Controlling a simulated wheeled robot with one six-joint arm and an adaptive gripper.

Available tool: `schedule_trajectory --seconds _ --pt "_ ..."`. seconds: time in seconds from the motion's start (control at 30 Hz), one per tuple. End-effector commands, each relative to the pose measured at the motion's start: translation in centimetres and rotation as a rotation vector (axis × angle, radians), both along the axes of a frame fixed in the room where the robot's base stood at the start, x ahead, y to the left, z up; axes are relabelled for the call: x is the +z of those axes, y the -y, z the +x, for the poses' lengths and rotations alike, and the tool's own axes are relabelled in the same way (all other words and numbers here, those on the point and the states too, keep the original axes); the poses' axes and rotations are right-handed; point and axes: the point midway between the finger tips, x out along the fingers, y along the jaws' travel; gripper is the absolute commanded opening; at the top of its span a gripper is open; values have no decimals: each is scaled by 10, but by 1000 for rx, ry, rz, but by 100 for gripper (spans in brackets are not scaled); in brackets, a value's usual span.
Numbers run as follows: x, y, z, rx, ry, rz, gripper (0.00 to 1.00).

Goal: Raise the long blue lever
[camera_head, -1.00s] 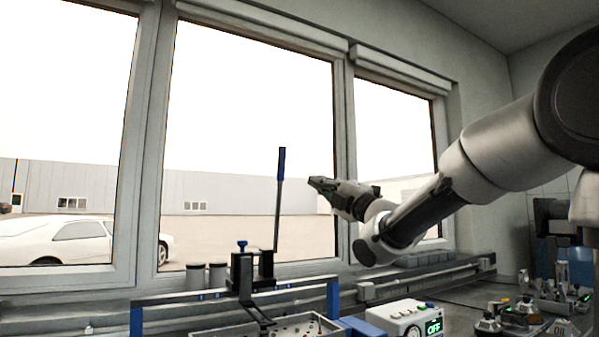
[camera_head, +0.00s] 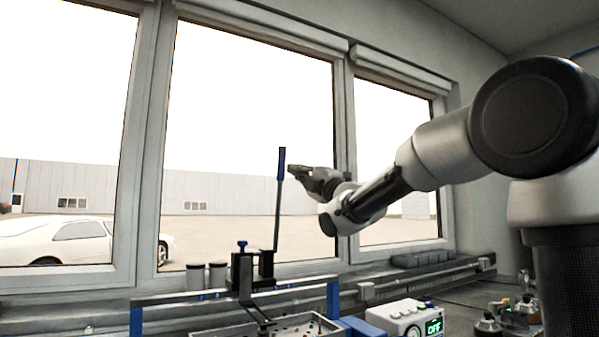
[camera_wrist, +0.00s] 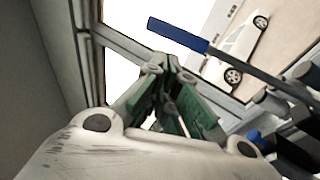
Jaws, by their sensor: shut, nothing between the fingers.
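The long lever (camera_head: 280,190) has a blue grip at its top and a thin dark shaft. In the head view it stands nearly upright from a black block on the press frame (camera_head: 240,272). My gripper (camera_head: 291,170) is shut and empty, just right of the lever near the lower part of the blue grip. In the wrist view the blue grip (camera_wrist: 178,34) lies beyond the shut fingertips (camera_wrist: 164,62), with the shaft running down to the right. A gap shows between fingers and lever there; the head view does not settle the depth.
A white control box (camera_head: 405,318) with a green display stands right of the frame. Two grey cylinders (camera_head: 206,275) stand at its left. Bottles (camera_head: 500,318) stand at the lower right. Windows are behind; the air around the lever is free.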

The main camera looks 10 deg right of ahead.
Motion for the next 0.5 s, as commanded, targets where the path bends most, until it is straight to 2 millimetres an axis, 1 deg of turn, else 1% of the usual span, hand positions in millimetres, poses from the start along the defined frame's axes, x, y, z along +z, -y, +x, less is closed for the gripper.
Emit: schedule_trajectory --seconds 0.07,0.17,0.3,0.4,0.5 --pt "5 -3 6 2 -19 -9 0" --pt "16 -8 23 4 -78 -30 0" --pt "31 -18 55 1 -189 -66 0" --pt "38 -23 74 -3 -213 -71 0" --pt "42 -27 84 -2 -212 -70 0"
